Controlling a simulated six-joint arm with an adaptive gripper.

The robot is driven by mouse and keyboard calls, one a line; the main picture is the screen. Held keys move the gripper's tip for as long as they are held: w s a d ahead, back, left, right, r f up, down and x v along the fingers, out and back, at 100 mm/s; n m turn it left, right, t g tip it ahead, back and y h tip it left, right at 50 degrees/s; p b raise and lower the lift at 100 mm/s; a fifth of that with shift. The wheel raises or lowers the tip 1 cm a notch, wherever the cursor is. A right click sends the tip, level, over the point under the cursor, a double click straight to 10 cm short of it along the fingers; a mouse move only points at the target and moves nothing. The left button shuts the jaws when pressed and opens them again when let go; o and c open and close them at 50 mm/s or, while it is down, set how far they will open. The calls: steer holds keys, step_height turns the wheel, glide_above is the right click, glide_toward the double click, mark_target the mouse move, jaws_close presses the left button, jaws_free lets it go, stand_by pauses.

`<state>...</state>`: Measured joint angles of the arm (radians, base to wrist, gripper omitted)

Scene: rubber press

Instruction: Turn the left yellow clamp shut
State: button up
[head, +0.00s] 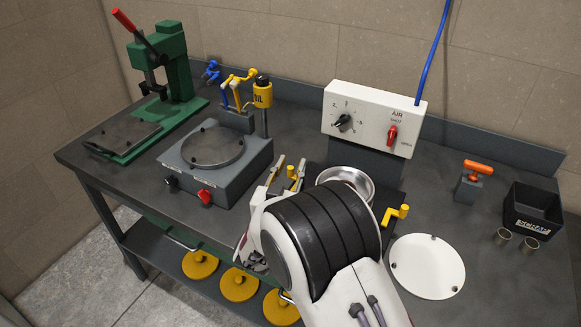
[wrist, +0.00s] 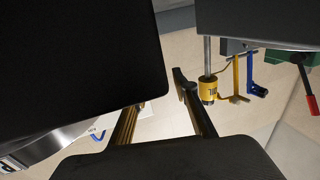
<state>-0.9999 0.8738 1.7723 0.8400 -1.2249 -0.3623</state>
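The left yellow clamp (head: 291,173) shows as a small yellow piece at the left of a round metal pot (head: 367,183). Much of it is hidden by my gripper and wrist. My gripper (head: 290,163) is at this clamp, with its fingers apart on either side of the yellow piece in the head view. I cannot tell whether they touch it. In the wrist view the two fingers (wrist: 158,100) also stand apart with nothing seen between them; the clamp is not visible there. The right yellow clamp (head: 396,213) sticks out at the pot's right.
A white control box (head: 372,118) with a dial and red AIR lever stands behind the pot. A grey hotplate unit (head: 220,165), yellow oil can (head: 263,92) and green press (head: 172,65) are left. A white disc (head: 428,266), orange-handled tool (head: 470,183) and black bin (head: 533,211) are right.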

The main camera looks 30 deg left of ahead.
jaws_close()
steer(key=shift+s+d+n+g+y, duration=0.15)
steer(key=shift+n+g+y, duration=0.4)
steer(key=shift+n+y, duration=0.55)
steer(key=shift+s+n+g+y, duration=0.2)
steer(key=shift+n+g+y, duration=0.45)
steer(key=shift+y, duration=0.85)
steer(key=shift+s+n+g+y, duration=0.3)
steer(key=shift+n+y, duration=0.25)
steer(key=shift+y, duration=0.15)
jaws_free()
steer(key=shift+s, duration=0.1)
